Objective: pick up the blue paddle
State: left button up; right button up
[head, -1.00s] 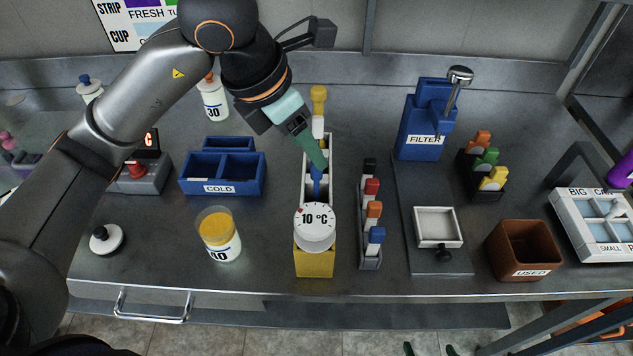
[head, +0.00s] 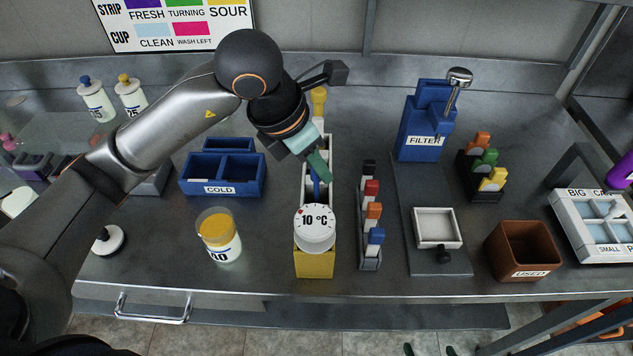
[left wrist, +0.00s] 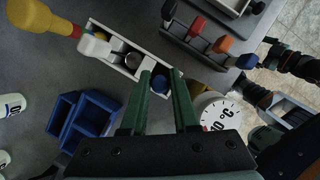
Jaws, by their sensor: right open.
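The blue paddle (head: 316,187) stands in the narrow white rack (head: 304,190) behind the 10 °C dial. My left gripper (head: 321,172) is over the rack, pointing down at the paddle. In the left wrist view its two green fingers (left wrist: 161,80) are apart, with the round blue top of the paddle (left wrist: 160,84) between their tips. I cannot tell whether either finger touches it. The paddle's lower part is hidden in the rack. Of my right gripper (head: 430,349), only two dark green fingertips show at the bottom edge, apart and empty.
The dial (head: 315,222) stands just in front of the paddle. A yellow-topped tool (head: 319,98) stands at the rack's back end. A rack of coloured handles (head: 371,258) is close on the right. The blue COLD box (head: 221,188) and a yellow-filled cup (head: 217,248) are left.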

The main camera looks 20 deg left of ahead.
pick_arm(q)
grip_shut()
dwell(0.9)
